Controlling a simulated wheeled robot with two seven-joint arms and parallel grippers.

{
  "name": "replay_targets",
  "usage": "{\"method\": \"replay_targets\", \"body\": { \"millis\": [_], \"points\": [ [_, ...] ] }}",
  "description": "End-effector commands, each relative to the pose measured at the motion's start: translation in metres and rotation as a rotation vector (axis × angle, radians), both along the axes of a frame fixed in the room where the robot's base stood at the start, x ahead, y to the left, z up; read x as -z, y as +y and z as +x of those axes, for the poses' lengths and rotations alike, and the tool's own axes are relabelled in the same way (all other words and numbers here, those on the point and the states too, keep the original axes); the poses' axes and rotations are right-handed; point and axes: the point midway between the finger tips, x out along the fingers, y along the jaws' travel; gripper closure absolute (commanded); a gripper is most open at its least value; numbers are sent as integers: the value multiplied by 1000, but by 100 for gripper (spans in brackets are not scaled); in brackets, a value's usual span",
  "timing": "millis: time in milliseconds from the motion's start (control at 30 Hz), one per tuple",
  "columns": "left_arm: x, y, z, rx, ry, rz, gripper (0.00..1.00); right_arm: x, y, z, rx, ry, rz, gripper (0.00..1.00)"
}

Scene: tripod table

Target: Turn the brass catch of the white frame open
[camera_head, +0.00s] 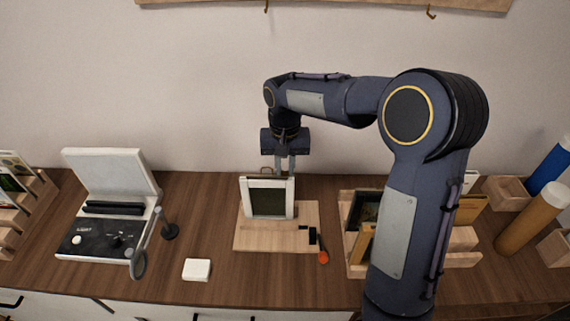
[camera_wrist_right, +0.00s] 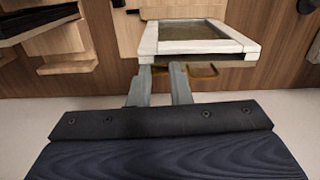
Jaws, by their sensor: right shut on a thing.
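The white frame (camera_head: 247,201) stands upright on a wooden board, its dark panel facing me. In the right wrist view the white frame (camera_wrist_right: 150,40) is seen from behind and above. My right gripper (camera_head: 285,172) points down at the frame's top edge, right of its middle. In the right wrist view my right gripper (camera_wrist_right: 160,69) has its two fingers a little apart at the frame's back edge, shut on a small brass part, seemingly the catch, mostly hidden between the fingertips. A thin brass loop (camera_wrist_right: 204,71) sticks out beside the fingers. My left gripper is not in view.
A wooden organiser (camera_head: 355,268) stands to the right, partly behind my arm. A white-lidded device (camera_head: 110,175) and a white block (camera_head: 197,270) are left. The front table between is clear.

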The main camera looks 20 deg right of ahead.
Motion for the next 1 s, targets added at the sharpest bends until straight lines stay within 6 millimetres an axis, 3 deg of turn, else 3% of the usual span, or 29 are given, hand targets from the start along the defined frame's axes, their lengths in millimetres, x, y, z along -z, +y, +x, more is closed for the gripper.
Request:
{"method": "replay_targets", "body": {
  "millis": [667,700,800,867,1000],
  "points": [
    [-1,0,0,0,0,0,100,0,0,0,59,-1,0,100],
    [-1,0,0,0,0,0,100,0,0,0,59,-1,0,79],
    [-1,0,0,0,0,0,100,0,0,0,59,-1,0,66],
    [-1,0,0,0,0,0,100,0,0,0,59,-1,0,60],
    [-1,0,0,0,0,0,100,0,0,0,58,0,0,60]
  ]
}}
